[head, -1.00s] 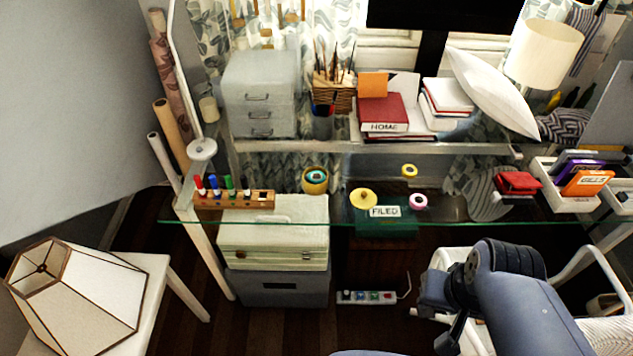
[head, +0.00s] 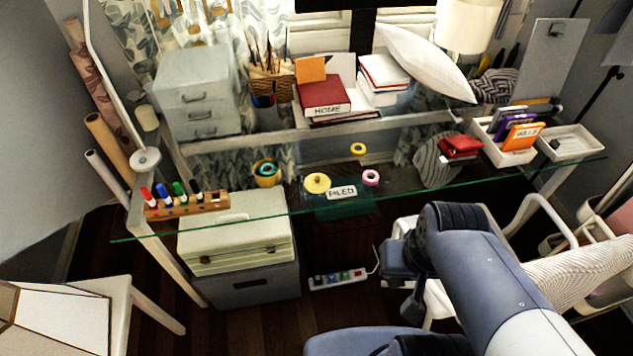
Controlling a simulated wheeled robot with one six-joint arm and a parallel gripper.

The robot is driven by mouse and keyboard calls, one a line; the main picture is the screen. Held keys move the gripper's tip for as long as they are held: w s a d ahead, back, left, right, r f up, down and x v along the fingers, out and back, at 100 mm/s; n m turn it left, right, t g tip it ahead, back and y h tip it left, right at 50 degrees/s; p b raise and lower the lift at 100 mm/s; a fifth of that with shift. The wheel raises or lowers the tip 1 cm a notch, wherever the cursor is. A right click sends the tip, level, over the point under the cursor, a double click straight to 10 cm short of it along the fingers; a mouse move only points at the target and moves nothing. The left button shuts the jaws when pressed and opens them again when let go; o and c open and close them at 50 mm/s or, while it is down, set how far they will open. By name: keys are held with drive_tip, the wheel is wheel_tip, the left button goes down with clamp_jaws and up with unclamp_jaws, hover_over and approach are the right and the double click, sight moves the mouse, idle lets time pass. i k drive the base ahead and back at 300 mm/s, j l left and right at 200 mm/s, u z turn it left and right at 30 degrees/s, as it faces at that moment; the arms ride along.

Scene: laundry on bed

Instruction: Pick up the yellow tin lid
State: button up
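The yellow tin lid (head: 317,183) is a round yellow disc with a small knob. It lies on the glass desk top (head: 240,212), left of a pink tape ring (head: 371,177) and just behind the FILED label. A round yellow tin (head: 266,172), with a teal ring in its opening, stands to its left. My gripper (head: 411,300) is at the dark end of my folded blue-grey arm, low and right of the lid, in front of the desk and well apart from it. Its fingers are too dark and small to read.
A marker rack (head: 186,205) stands left on the glass. A yellow tape ring (head: 358,148) lies behind the lid. Red items (head: 460,147) and white trays (head: 503,150) are to the right. A white chair (head: 580,270) stands in front at right.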

sight(316, 183)
drive_tip(key=i+j+u, duration=0.1)
drive_tip(key=i+u, duration=0.65)
drive_tip(key=u, duration=0.15)
